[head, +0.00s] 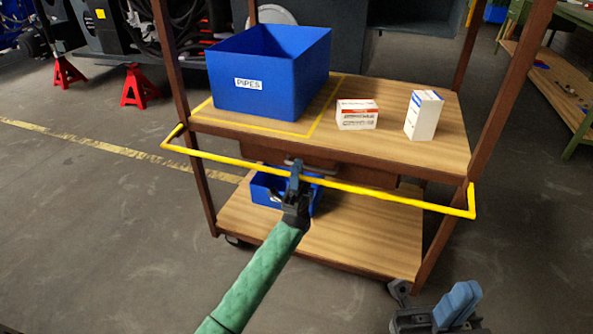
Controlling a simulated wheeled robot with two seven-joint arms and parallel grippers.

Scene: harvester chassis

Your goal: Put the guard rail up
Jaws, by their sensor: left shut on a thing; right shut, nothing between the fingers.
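The yellow guard rail (387,197) runs across the front of a wooden shelf cart (400,152), just below the level of its upper shelf. Its bent ends meet the left and right front posts. My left gripper (295,170) is shut on the rail, a little left of its middle. My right gripper (465,295) is at the bottom right, apart from the rail and cart. It is shut and empty.
A blue bin labelled PIPES (265,75) and two small boxes, one red-white (357,114) and one blue-white (424,115), stand on the upper shelf. A smaller blue bin (268,190) is on the lower shelf. Red jack stands (138,87) are at the back left. The front floor is clear.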

